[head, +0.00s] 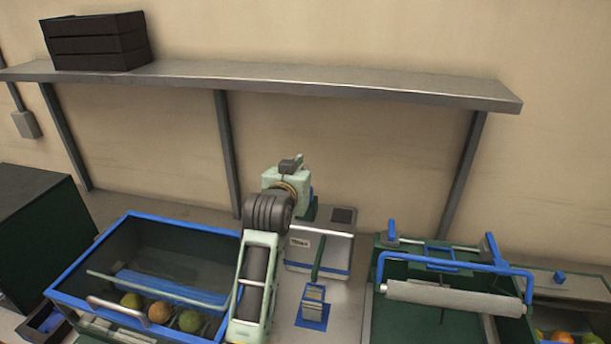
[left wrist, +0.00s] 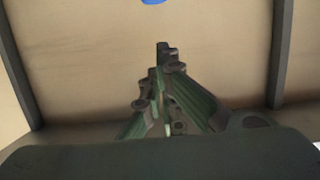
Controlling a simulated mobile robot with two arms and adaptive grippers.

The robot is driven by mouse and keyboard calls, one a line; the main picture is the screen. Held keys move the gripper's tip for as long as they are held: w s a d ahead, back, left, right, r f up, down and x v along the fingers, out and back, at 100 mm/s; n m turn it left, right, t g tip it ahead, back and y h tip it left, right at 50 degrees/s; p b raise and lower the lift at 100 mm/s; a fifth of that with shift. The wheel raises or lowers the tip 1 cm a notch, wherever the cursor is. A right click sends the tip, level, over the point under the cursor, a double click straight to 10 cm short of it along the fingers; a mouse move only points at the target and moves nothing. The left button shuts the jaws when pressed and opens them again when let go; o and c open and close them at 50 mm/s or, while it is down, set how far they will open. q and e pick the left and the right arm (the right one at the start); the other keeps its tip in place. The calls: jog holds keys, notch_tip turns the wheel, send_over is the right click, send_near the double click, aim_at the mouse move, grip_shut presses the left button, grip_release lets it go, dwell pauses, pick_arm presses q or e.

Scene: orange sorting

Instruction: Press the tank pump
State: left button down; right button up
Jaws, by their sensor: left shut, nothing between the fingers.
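My left arm rises from the bottom middle of the head view, and its wrist hides most of the left gripper there. In the left wrist view the left gripper (left wrist: 164,52) is shut and empty, with the beige wall behind it. A blue piece (left wrist: 152,2) shows at the top edge of that view, cut off. A blue-rimmed tank (head: 70,262) with several oranges stands at the left. A grey machine (head: 335,238) with a blue stripe is just right of my wrist. I cannot tell for sure which part is the pump. My right gripper is not in view.
A long shelf (head: 300,80) on posts carries a dark crate (head: 98,42). A green unit with a grey roller (head: 450,296) is at the right. A grey lid (head: 535,280) has a blue knob (head: 560,277).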

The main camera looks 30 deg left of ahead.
pick_arm(q)
jog(key=p+x, duration=0.1)
jog(key=x, duration=0.4)
jog(key=shift+w+p, duration=0.35)
jog(key=shift+p, duration=0.05)
jog(key=f, duration=0.2)
jog(key=f+p, duration=0.1)
jog(key=f, duration=0.1)
jog(key=shift+s, duration=0.25)
jog(key=shift+w+f, duration=0.1)
